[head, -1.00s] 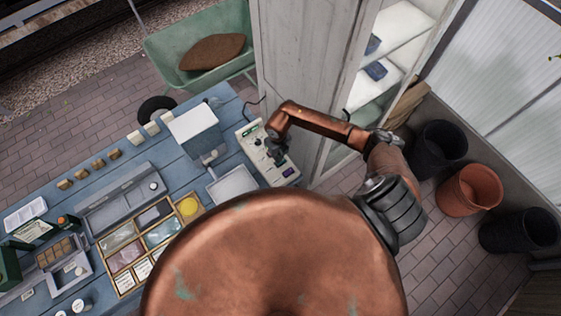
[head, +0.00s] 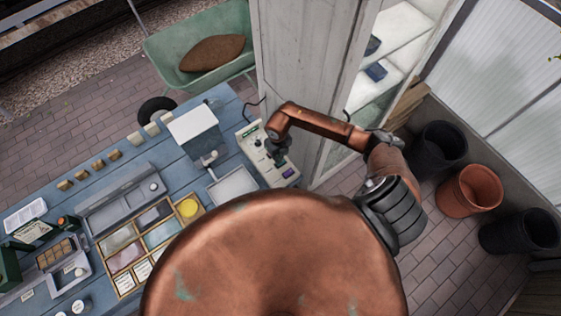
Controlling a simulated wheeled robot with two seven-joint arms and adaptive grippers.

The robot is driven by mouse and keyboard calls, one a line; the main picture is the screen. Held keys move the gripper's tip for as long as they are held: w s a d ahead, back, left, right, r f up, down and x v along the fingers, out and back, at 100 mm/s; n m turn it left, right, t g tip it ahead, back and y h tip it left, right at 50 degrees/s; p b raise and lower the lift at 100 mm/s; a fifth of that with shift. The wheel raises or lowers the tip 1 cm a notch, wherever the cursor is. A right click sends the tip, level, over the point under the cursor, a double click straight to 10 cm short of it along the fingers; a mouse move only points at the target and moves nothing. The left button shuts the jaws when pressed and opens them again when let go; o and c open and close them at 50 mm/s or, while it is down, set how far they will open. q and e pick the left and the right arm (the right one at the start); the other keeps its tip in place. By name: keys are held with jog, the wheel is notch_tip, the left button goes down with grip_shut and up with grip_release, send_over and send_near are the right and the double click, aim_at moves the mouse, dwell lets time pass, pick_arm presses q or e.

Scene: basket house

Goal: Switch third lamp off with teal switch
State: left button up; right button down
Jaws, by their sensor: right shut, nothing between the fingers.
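A pale switch panel (head: 250,139) lies at the right end of the blue table, with small dark knobs or switches and a purple patch (head: 288,173) near its lower end. My right gripper (head: 279,160) is over the middle of this panel, pointing down, and is shut and empty. It covers part of the panel, and I cannot tell whether it touches a switch. A small green mark (head: 250,131) shows at the panel's upper end. The teal switch and the third lamp cannot be made out. My left gripper is not in view.
The blue table (head: 178,180) holds a white box-like device (head: 195,132), a grey tray (head: 232,186) and a compartment box with a yellow round piece (head: 188,208). A grey cabinet (head: 300,70) stands close behind the panel. Pots (head: 468,190) stand at the right.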

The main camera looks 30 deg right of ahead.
jog(key=shift+f+b, duration=0.95)
jog(key=shift+f, duration=0.2)
dwell(0.7)
jog(key=shift+r, duration=0.1)
jog(key=shift+r+p, duration=2.45)
jog(key=shift+r, duration=1.05)
